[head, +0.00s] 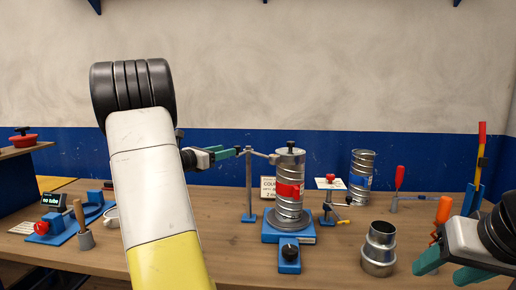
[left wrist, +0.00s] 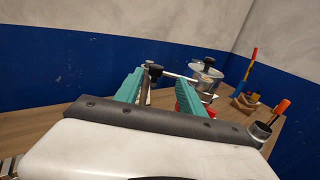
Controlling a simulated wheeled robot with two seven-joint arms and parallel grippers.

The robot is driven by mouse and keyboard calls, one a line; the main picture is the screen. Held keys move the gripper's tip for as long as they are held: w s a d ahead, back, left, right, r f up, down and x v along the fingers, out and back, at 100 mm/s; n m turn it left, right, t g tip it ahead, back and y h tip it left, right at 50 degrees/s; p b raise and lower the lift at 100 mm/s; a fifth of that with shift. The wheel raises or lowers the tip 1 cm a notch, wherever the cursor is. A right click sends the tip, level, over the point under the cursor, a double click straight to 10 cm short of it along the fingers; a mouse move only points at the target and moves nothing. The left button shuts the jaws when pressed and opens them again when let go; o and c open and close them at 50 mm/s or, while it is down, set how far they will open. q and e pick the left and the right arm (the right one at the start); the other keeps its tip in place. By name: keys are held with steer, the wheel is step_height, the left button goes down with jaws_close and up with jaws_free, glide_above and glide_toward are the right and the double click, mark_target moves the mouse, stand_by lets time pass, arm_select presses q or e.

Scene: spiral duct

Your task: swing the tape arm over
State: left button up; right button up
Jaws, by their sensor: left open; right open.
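The tape arm (head: 259,153) is a thin rod at the top of a grey post (head: 249,190) on a small blue base. It reaches right towards the top of the spiral duct (head: 290,170), which stands upright on a blue stand with a red band round it. My left gripper (head: 236,152) is open beside the post top. In the left wrist view a black knob (left wrist: 154,71) shows between the teal fingertips, and the rod (left wrist: 180,78) runs right from it; contact cannot be told. My right gripper (head: 450,272) is open and empty at the lower right.
A blue dial box (head: 289,258) stands before the duct. A second duct (head: 361,178), a metal reducer (head: 379,250) and red- and orange-handled tools stand to the right. A blue device with a display (head: 54,200) is at left.

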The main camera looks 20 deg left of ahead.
mark_target(237, 147)
arm_select(q)
steer(key=x, duration=0.7)
steer(key=shift+w+a, duration=0.2)
steer(key=shift+w, duration=0.25)
jaws_close()
stand_by(1.0)
